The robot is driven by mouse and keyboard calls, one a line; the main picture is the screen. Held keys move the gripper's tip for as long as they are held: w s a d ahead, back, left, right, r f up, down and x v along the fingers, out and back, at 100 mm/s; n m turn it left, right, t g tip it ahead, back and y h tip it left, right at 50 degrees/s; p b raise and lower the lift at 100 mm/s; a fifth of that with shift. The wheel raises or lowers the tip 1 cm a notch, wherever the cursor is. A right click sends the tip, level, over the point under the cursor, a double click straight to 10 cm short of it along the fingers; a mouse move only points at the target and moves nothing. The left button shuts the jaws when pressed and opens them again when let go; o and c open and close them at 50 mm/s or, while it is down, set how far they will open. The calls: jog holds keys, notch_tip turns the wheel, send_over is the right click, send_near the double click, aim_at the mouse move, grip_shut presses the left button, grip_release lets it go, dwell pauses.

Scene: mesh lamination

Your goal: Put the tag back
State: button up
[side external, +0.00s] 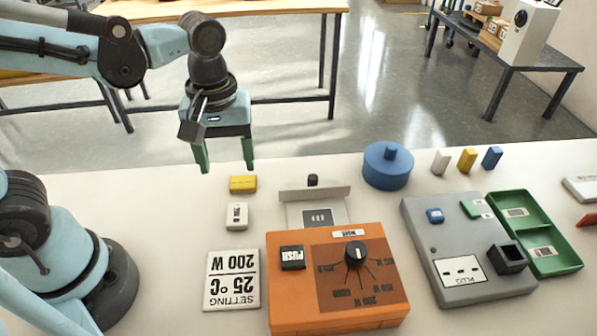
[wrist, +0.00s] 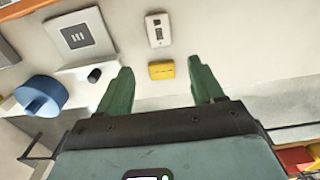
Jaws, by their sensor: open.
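My gripper (side external: 226,165) is open and empty, its green fingers pointing down above the back of the white table. A small yellow block (side external: 243,184) lies below and a little in front of it. In the wrist view the yellow block (wrist: 161,70) shows between the spread fingertips (wrist: 160,66), apart from both. A small white tag-like piece with a dark mark (side external: 237,216) lies in front of the yellow block; it also shows in the wrist view (wrist: 157,29). Flat labelled pieces (side external: 516,212) lie in a green two-part tray (side external: 555,229). I cannot tell which piece is the task's tag.
An orange box with a knob (side external: 335,318) stands at front centre, beside a setting card (side external: 232,280). A metal plate with a raised edge (side external: 314,194) is behind it. A blue round lidded thing (side external: 388,168) and a grey box (side external: 440,240) stand to the right.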

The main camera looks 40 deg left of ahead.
jog(key=w+a+r+m+t, duration=0.1)
jog(key=a+r+m+t, duration=0.1)
jog(key=a+m+t, duration=0.4)
jog(key=shift+w+a+m+t, duration=0.35)
jog(key=shift+m+t, duration=0.25)
jog(key=shift+m, duration=0.9)
jog(key=shift+r, duration=0.1)
